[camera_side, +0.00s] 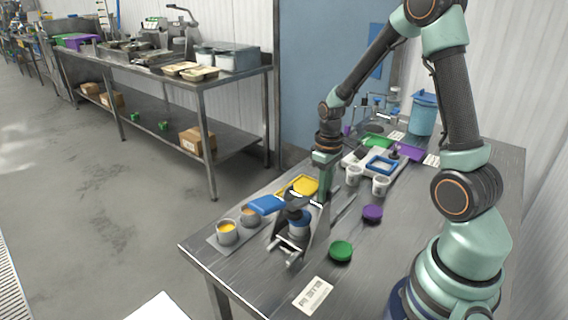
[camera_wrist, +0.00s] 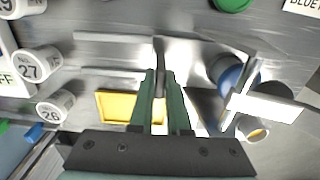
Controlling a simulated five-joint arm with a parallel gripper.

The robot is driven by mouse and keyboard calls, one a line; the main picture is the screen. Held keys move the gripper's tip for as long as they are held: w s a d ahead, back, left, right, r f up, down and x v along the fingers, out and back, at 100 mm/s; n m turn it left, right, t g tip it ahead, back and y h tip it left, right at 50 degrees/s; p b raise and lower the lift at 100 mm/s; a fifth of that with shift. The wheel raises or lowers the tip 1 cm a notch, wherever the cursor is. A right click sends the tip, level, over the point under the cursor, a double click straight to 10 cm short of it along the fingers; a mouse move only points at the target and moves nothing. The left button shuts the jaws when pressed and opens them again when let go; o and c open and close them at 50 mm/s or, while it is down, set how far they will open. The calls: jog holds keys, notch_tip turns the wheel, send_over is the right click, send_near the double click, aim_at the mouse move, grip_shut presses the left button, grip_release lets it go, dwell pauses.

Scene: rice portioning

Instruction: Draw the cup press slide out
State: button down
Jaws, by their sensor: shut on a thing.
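The cup press (camera_side: 298,218) stands on the steel table in the side view, dark and metallic with a blue round part and a pale forked bar (camera_side: 285,254) at its front. In the wrist view its blue part (camera_wrist: 232,78) and pale bar (camera_wrist: 265,107) show at the right. My gripper (camera_side: 325,193) is low beside the press, on its far right side. In the wrist view my gripper (camera_wrist: 160,80) is shut on a narrow dark handle (camera_wrist: 158,52). I cannot tell whether this handle belongs to the slide; its lower end is unclear.
White numbered cups (camera_side: 355,174) (camera_side: 381,187), a purple lid (camera_side: 372,214) and a green lid (camera_side: 341,251) are to the right. The front right tabletop is mostly clear.

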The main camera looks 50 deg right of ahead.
jog(key=d, duration=1.2)
jog(key=shift+d, duration=0.25)
jog(key=c, duration=1)
grip_release()
jog(key=shift+o, duration=0.6)
jog(key=shift+a, duration=0.1)
notch_tip(320, 180, up, 12)
jog(key=shift+r, duration=0.1)
jog(key=s+a+r+t, duration=0.2)
jog(key=a+r, duration=0.1)
jog(key=a, duration=1)
jog(key=s+a+r+t, duration=0.3)
jog(key=a+r, duration=0.1)
jog(key=a, duration=0.9)
jog(key=shift+t, duration=0.3)
